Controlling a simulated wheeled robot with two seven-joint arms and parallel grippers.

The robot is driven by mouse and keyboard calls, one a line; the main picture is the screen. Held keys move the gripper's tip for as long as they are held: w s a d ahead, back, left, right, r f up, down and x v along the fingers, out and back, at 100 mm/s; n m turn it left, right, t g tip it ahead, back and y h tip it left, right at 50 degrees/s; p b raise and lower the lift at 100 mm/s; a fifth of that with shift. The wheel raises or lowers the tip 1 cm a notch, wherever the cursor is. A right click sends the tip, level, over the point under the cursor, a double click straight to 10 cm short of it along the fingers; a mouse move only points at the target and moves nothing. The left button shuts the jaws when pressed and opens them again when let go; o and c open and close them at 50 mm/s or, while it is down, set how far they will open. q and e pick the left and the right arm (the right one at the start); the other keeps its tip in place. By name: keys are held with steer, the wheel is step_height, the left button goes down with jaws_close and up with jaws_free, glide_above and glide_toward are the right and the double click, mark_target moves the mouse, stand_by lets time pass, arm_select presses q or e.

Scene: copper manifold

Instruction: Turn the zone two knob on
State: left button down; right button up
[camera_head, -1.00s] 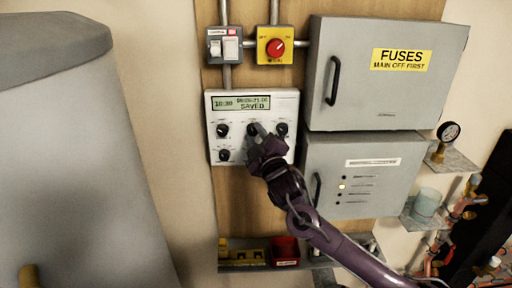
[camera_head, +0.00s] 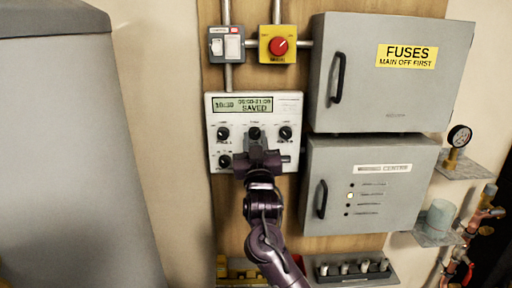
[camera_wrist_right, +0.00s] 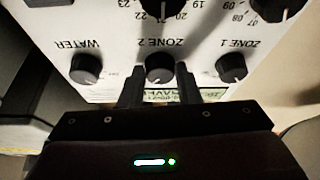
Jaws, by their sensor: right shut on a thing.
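The zone two knob (camera_head: 254,133) is the dark middle knob of the upper row on the white controller (camera_head: 290,104). In the wrist view, which shows the panel upside down, the knob (camera_wrist_right: 160,68) sits beside its ZONE 2 label. My right gripper (camera_head: 256,146) is shut on this knob, one finger on each side (camera_wrist_right: 160,80). I cannot read the knob's pointer clearly. The gripper hides part of the controller's lower half. My left gripper is not in view.
The zone 1 knob (camera_wrist_right: 231,67) and water knob (camera_wrist_right: 86,68) flank it closely. The controller display (camera_head: 242,104) reads SAVED. A red rotary switch (camera_head: 278,46), the fuses box (camera_head: 385,95) and the wiring box (camera_head: 380,215) are nearby. A grey cabinet (camera_head: 70,150) stands left.

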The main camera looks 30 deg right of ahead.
steer(key=shift+f+m+h, duration=0.15)
steer(key=shift+m+h, duration=0.15)
steer(key=shift+m, duration=0.5)
steer(key=shift+b, duration=0.3)
steer(key=o, duration=1)
steer(key=shift+c, duration=0.2)
steer(key=shift+a, duration=0.1)
steer(key=b+v, duration=0.2)
steer(key=v, duration=0.5)
steer(key=shift+s+a+b, duration=0.2)
steer(key=shift+s+b, duration=0.05)
steer(key=shift+b, duration=0.15)
